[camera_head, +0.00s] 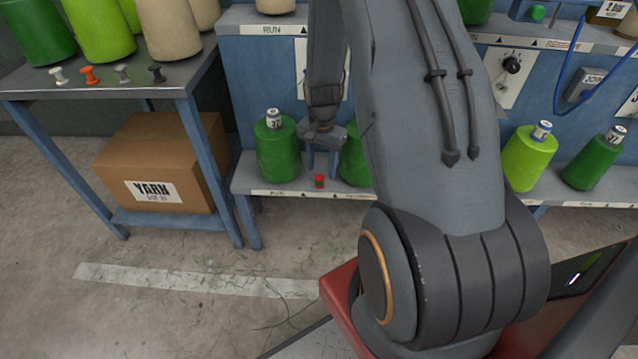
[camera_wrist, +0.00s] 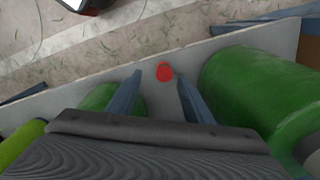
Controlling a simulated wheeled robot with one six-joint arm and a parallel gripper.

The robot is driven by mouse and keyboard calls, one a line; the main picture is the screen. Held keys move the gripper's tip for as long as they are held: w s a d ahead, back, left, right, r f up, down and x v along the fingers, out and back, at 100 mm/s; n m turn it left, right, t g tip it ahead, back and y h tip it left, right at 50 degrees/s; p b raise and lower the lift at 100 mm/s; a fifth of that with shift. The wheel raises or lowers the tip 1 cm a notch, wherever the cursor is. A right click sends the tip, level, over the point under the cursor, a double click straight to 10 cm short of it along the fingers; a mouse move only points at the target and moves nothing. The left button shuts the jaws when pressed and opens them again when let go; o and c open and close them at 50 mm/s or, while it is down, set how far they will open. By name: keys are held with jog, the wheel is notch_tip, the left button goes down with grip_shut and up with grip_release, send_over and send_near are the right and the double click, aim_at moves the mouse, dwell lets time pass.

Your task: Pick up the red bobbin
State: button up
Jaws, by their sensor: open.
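The red bobbin (camera_head: 319,181) is small and stands on the low grey shelf (camera_head: 258,187) of the blue machine, between two green yarn cones. In the wrist view the red bobbin (camera_wrist: 164,72) shows as a red disc just past the fingertips, roughly midway between them and a little toward the right finger. My gripper (camera_head: 321,174) is open and empty, pointing down at the bobbin from above. In the wrist view my gripper (camera_wrist: 158,78) has its two blue-grey fingers spread apart. I cannot tell the exact height of the fingertips over the shelf.
A green cone (camera_head: 278,152) stands close left of the gripper; another green cone (camera_head: 355,158) is close right, partly hidden by my arm. A table (camera_head: 118,83) with cones and small bobbins stands at left, over a yarn box (camera_head: 160,160). Floor before the shelf is clear.

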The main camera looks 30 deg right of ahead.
aim_at(320, 177)
jog(key=f, duration=0.6)
jog(key=shift+w+a+b, duration=0.1)
jog(key=shift+w+b, duration=0.25)
jog(key=shift+w, duration=0.05)
jog(key=shift+r, duration=0.1)
jog(key=c, duration=1.1)
